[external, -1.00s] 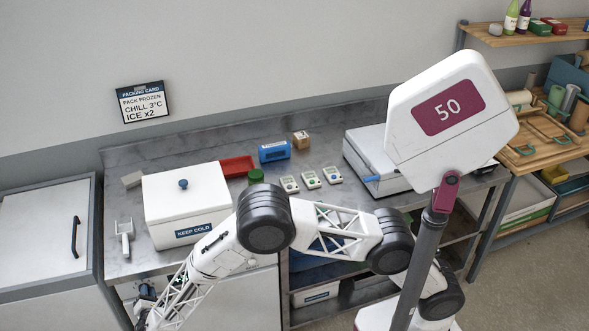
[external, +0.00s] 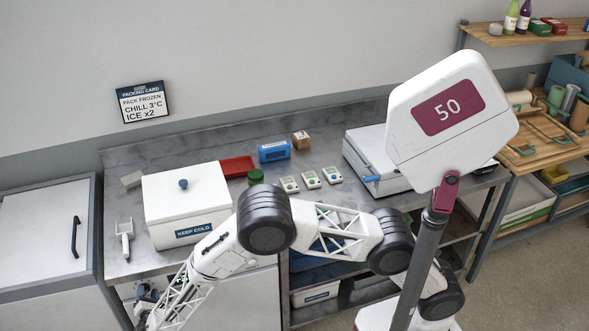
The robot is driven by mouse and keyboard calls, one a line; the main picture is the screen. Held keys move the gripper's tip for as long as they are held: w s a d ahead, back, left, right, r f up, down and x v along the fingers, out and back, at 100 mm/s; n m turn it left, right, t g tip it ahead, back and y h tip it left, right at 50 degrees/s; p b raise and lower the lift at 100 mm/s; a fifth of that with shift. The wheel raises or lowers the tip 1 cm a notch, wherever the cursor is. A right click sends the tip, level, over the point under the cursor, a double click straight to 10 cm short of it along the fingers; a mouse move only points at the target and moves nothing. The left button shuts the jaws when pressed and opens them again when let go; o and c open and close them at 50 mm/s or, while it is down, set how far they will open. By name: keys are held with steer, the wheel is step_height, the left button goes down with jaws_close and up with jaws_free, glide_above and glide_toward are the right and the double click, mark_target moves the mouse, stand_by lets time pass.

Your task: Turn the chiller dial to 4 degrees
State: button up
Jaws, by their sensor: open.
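The chiller front (external: 240,300) is the pale panel below the steel counter, largely behind my forearm. A small green lit readout (external: 183,283) shows between the struts of my arm, too small and covered to read. I cannot make out the dial; my arm seems to hide that area. My gripper (external: 149,296) is low at the lower left, close in front of the panel. It is open, but its fingertips are small and partly hidden, and I cannot tell whether they touch anything.
A white "KEEP COLD" box (external: 187,205) and a scoop (external: 124,240) stand on the counter above my gripper. A white chest with a black handle (external: 40,235) stands at the left. A red tray (external: 237,166) and several small devices (external: 311,180) lie farther back.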

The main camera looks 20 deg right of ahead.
steer(key=s, duration=0.7)
steer(key=shift+s, duration=0.1)
steer(key=shift+r, duration=0.1)
stand_by(0.6)
